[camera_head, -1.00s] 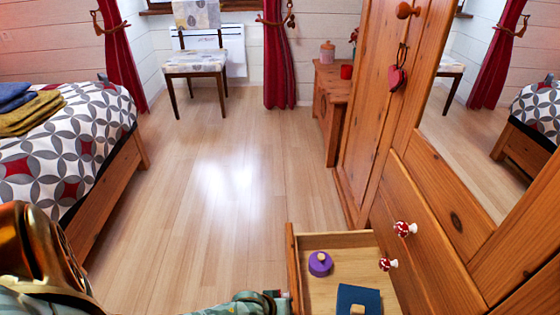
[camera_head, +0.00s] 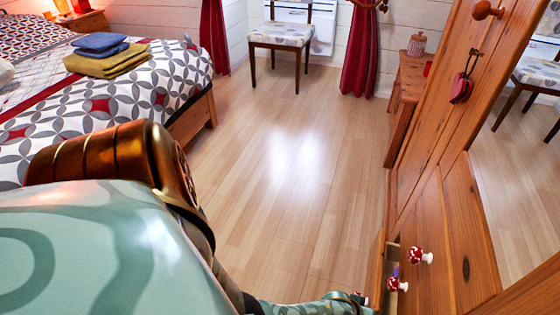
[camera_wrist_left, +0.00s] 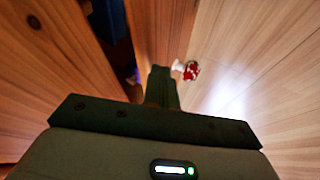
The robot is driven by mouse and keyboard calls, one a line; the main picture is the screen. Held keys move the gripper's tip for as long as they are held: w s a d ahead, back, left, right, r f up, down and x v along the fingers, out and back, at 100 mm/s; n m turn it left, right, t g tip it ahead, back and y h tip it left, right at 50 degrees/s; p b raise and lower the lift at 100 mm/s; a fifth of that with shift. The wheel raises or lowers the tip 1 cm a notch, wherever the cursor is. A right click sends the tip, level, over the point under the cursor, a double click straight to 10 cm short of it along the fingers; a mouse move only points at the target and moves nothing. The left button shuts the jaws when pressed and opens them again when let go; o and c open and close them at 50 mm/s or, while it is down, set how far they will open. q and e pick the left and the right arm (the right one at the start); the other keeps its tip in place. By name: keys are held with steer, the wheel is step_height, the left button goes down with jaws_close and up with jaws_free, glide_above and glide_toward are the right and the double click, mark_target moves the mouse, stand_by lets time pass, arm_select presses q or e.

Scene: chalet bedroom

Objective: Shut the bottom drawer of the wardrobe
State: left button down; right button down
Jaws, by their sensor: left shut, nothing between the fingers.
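The wardrobe (camera_head: 437,215) stands at the right in the head view. Its bottom drawer (camera_head: 378,270) sticks out slightly, with a narrow gap behind its front and something purple (camera_head: 394,270) inside. My left gripper (camera_wrist_left: 163,75) is shut and empty in the left wrist view, its fingertips close to the drawer front (camera_wrist_left: 157,30) and beside a red-and-white knob (camera_wrist_left: 190,70). I cannot tell whether they touch. A blue thing (camera_wrist_left: 112,20) shows in the gap. My right gripper is out of view.
Two red-and-white knobs, an upper one (camera_head: 421,256) and a lower one (camera_head: 397,285), stick out from the wardrobe's drawers above. A bed (camera_head: 195,115) is at the left, a chair (camera_head: 281,36) at the back. The wooden floor (camera_head: 300,160) between is clear.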

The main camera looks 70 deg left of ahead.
arm_select(q)
steer(key=shift+w+d, duration=0.9)
steer(key=shift+w, duration=0.1)
steer(key=shift+w+d, duration=0.15)
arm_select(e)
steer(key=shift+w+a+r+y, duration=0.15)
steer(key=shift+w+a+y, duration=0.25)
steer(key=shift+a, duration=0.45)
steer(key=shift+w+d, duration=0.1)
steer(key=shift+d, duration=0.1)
